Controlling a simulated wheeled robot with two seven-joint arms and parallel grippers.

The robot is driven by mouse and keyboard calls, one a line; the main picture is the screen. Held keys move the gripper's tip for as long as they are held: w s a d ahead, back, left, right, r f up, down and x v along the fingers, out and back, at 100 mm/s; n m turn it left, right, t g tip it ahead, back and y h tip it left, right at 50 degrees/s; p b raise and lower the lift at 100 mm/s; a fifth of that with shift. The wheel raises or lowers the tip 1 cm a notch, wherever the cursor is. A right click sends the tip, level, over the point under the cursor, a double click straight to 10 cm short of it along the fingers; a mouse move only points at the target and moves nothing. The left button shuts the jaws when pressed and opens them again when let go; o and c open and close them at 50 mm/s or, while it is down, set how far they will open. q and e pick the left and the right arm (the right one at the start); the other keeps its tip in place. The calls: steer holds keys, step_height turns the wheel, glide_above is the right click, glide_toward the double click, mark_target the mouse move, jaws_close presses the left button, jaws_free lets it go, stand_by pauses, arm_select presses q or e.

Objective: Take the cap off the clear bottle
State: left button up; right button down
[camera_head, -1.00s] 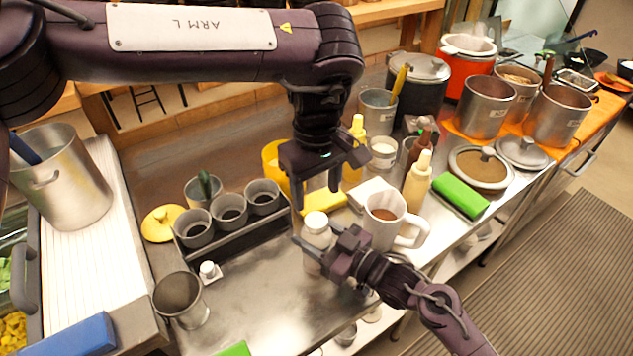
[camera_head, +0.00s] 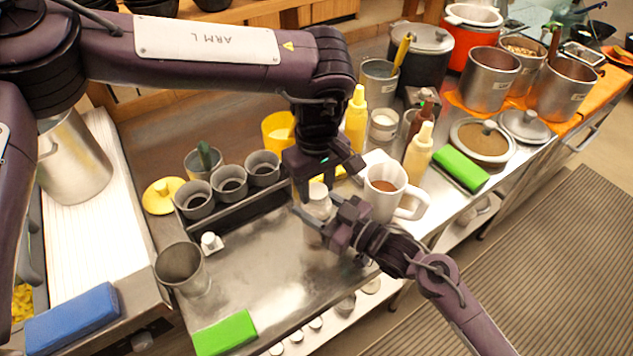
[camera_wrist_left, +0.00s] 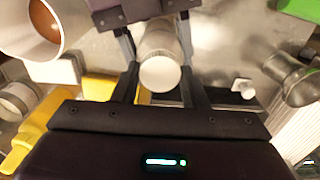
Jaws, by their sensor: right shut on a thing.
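The clear bottle (camera_head: 316,212) stands upright on the steel counter, with a white cap (camera_head: 318,192) on top. My right gripper (camera_head: 320,216) is shut on the bottle's body from the right. My left gripper (camera_head: 317,182) points down from above at the cap. In the left wrist view its two fingers (camera_wrist_left: 161,88) are open, one on each side of the cap (camera_wrist_left: 160,75). I cannot tell whether they touch it. The bottle's lower part is partly hidden by the right gripper.
A white mug (camera_head: 384,190) stands close to the right of the bottle, and squeeze bottles (camera_head: 419,155) stand behind it. A rack of grey cups (camera_head: 230,187) is at the left. A metal cup (camera_head: 181,269) stands at front left.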

arm_select(q)
steer(key=c, duration=0.5)
steer(key=n, duration=2.4)
steer(key=shift+r, duration=0.1)
steer(key=n, duration=1)
steer(key=shift+n, duration=0.3)
steer(key=n, duration=1.2)
steer(key=shift+w+n, duration=0.1)
steer(key=shift+n, duration=0.2)
steer(key=n, duration=0.6)
steer(key=shift+r+n, duration=0.1)
steer(key=shift+n, duration=0.3)
steer(key=shift+r, duration=0.2)
